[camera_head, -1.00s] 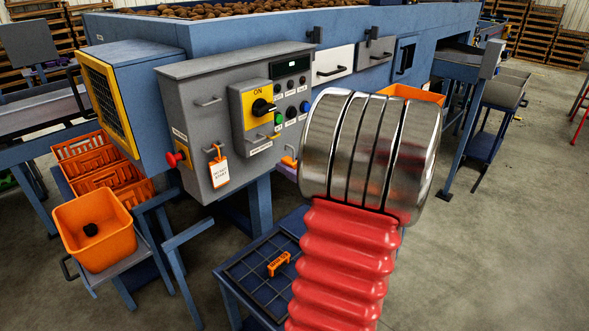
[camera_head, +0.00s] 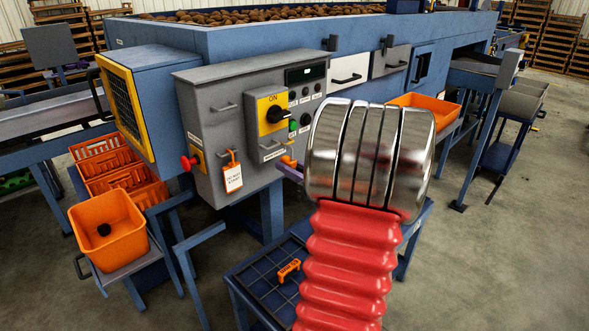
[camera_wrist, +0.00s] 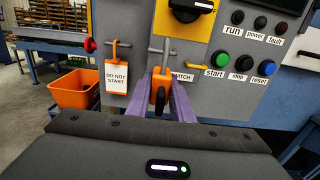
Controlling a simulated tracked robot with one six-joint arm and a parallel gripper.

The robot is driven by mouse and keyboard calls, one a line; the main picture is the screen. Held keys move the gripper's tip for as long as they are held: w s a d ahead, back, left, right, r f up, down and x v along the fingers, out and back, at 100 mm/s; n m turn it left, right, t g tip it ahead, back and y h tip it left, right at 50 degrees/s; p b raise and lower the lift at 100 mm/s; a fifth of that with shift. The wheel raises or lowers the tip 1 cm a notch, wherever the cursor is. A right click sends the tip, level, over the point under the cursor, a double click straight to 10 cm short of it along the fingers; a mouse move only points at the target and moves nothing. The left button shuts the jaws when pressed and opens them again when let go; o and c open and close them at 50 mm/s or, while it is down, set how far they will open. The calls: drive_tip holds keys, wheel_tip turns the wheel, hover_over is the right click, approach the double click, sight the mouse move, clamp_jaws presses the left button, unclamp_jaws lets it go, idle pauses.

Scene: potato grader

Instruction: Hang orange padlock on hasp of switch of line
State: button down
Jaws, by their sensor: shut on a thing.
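The orange padlock (camera_wrist: 160,95) is between the purple fingers of my gripper (camera_wrist: 160,105), which is shut on it. A little of the padlock also shows in the head view (camera_head: 288,161), left of my metal wrist. The switch (camera_wrist: 190,8) has a black knob on a yellow plate; it also shows in the head view (camera_head: 276,114), marked ON. Below it, a grey metal piece (camera_wrist: 160,50) and a yellow bar (camera_wrist: 190,66) stick out of the panel. The padlock is just below the grey piece; I cannot tell whether they touch. The label behind is partly hidden.
A white DO NOT START tag (camera_wrist: 116,77) hangs left of the padlock. A red knob (camera_head: 188,162) juts from the cabinet's side. Push buttons (camera_wrist: 245,62) are to the right. An orange item (camera_head: 288,270) lies on the blue table (camera_head: 262,277) below.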

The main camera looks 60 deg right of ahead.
sight(267, 158)
drive_tip(key=shift+x, duration=3.1)
drive_tip(key=shift+f, duration=0.7)
drive_tip(key=c, duration=1.5)
unclamp_jaws()
drive_tip(key=shift+s+a, duration=0.1)
drive_tip(key=v, duration=1.3)
drive_tip(key=shift+s, duration=0.35)
